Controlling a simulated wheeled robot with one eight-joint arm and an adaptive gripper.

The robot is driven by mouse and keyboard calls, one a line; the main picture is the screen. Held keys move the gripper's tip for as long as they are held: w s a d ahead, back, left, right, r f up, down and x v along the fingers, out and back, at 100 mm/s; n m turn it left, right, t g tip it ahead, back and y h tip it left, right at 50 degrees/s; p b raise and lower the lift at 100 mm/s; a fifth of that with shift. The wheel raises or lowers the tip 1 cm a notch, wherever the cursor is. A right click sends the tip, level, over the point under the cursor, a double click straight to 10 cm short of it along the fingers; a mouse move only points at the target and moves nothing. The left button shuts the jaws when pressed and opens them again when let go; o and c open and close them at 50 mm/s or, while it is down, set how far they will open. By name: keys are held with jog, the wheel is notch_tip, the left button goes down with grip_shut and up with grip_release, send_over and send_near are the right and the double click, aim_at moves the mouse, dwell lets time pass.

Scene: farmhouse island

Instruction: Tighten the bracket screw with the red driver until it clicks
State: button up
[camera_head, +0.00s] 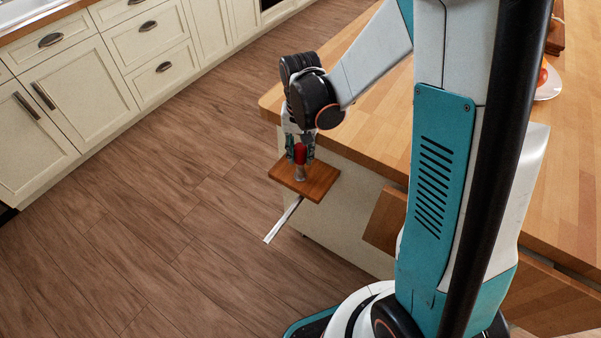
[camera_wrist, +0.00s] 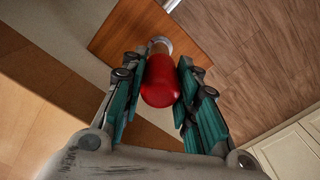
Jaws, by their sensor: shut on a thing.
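My gripper (camera_head: 300,152) is shut on the red driver (camera_head: 300,154), its fingers on either side of the red handle. In the wrist view the red driver (camera_wrist: 160,82) sits between the teal fingers of my gripper (camera_wrist: 154,95). The driver stands about upright over a small wooden board (camera_head: 318,181) that juts from the side of the island. A round metal part (camera_head: 300,174) shows below the handle, and also in the wrist view (camera_wrist: 160,43). I cannot tell whether it belongs to the driver or the bracket. The screw itself is hidden.
The wooden island top (camera_head: 365,120) lies right behind the board. A pale strip (camera_head: 283,221) slants down below the board. An open wooden drawer or panel (camera_head: 386,218) sticks out to the right. Cream cabinets (camera_head: 90,90) stand at the left, with clear floor between.

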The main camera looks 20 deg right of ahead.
grip_shut()
jog(key=shift+r+p, duration=0.65)
jog(key=shift+r, duration=0.3)
dwell(0.3)
jog(key=shift+r+p, duration=2.4)
jog(key=shift+r, duration=1)
